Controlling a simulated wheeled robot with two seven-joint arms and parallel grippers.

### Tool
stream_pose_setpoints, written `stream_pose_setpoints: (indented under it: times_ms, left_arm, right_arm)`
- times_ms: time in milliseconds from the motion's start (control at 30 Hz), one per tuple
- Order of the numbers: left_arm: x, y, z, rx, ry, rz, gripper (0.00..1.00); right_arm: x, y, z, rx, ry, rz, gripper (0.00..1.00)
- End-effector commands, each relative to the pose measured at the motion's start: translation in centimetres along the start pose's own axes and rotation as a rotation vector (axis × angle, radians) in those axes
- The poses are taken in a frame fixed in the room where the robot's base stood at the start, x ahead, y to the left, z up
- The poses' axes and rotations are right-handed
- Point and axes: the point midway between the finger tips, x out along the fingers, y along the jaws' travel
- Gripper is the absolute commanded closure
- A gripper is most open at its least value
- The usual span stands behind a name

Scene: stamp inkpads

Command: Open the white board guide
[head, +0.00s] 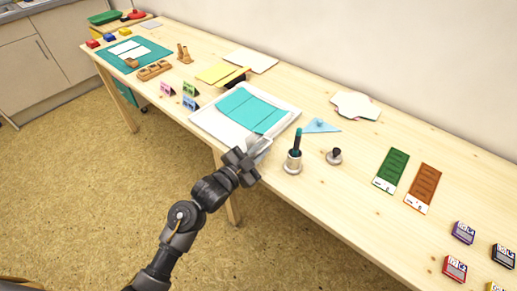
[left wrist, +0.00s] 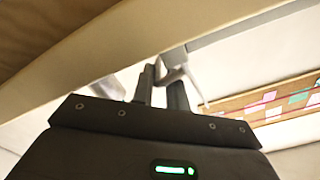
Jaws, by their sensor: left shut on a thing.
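The white board guide (head: 209,122) lies near the front edge of the table, with teal sheets (head: 250,108) on it. My left gripper (head: 258,147) is at its front right corner, shut on a pale part there. The gripper hides most of that corner. In the left wrist view my dark fingers (left wrist: 162,88) are close together around a grey piece, seen from below beside a pale edge. How far the guide is lifted I cannot tell. My right gripper is not in view.
A stamp with a dark handle (head: 295,155) and a small knob (head: 334,156) stand just right of the gripper. A light blue triangle (head: 320,125) lies behind them. Green (head: 391,170) and brown (head: 423,187) cards and several inkpads lie further right.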

Motion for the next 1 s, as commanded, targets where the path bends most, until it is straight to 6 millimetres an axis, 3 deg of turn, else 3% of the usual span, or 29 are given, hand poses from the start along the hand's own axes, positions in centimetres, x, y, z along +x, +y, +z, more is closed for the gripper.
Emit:
stream_pose_setpoints:
  times_ms: [600, 633, 733, 1000]
  left_arm:
    - [-0.1, 0.5, 0.5, 0.043, -0.012, 0.007, 1.0]
    - [-0.1, 0.5, 0.5, 0.043, -0.012, 0.007, 0.84]
    - [-0.1, 0.4, 0.5, 0.043, -0.011, 0.005, 0.71]
    - [0.0, 0.2, 0.2, 0.044, -0.005, 0.001, 0.7]
  right_arm:
    - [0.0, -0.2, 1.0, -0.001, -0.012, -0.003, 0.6]
    - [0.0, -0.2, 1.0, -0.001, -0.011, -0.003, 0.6]
    - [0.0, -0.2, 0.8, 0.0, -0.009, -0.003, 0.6]
    - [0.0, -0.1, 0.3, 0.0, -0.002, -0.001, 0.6]
